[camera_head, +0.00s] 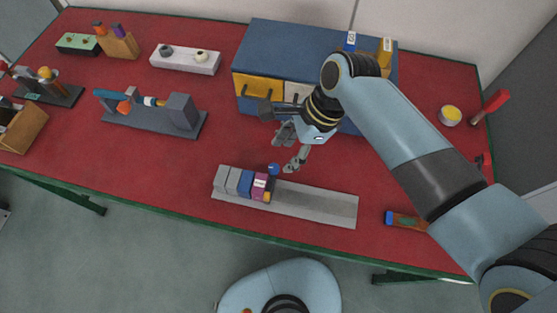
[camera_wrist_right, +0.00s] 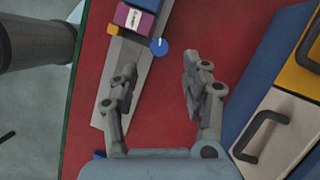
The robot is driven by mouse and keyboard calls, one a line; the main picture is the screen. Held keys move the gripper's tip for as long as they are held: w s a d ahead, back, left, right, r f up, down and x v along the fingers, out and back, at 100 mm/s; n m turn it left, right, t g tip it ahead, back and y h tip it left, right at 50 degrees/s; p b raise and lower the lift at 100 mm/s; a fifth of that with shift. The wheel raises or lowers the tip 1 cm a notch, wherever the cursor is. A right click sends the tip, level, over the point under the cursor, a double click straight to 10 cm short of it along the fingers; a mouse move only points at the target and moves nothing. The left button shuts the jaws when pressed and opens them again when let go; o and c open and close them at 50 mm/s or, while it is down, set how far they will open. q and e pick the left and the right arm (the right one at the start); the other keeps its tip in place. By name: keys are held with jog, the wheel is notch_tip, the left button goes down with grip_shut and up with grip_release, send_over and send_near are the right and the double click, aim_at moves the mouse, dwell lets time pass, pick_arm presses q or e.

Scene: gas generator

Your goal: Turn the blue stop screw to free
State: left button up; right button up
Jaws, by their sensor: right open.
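The blue stop screw (camera_head: 273,169) is a small round knob at the back edge of the row of blocks on a grey rail. It also shows in the right wrist view (camera_wrist_right: 159,46), with a thin white mark on its face. My right gripper (camera_head: 290,150) is open and empty, behind and slightly right of the knob. In the right wrist view its two fingers (camera_wrist_right: 158,75) are spread apart and the knob lies beyond their tips, not touched. My left gripper is not in view.
The grey rail (camera_head: 320,205) holds grey, blue and magenta blocks (camera_head: 261,187) and a small yellow piece (camera_head: 267,197). A blue cabinet (camera_head: 290,50) with a yellow drawer (camera_head: 262,88) stands behind my gripper. A grey fixture (camera_head: 150,120) stands to the left. Bare red table lies between.

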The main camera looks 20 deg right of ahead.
aim_at(277, 167)
jog(key=x, duration=0.4)
jog(key=shift+f, duration=0.3)
jog(key=shift+a+f, duration=0.25)
jog(key=shift+f, duration=0.3)
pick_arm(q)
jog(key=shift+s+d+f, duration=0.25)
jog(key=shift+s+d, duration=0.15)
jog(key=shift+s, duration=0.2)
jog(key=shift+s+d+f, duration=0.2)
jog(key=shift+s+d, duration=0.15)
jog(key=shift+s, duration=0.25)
pick_arm(e)
jog(key=c, duration=0.4)
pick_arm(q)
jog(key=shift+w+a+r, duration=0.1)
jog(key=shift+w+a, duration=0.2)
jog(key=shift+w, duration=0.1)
pick_arm(e)
grip_shut()
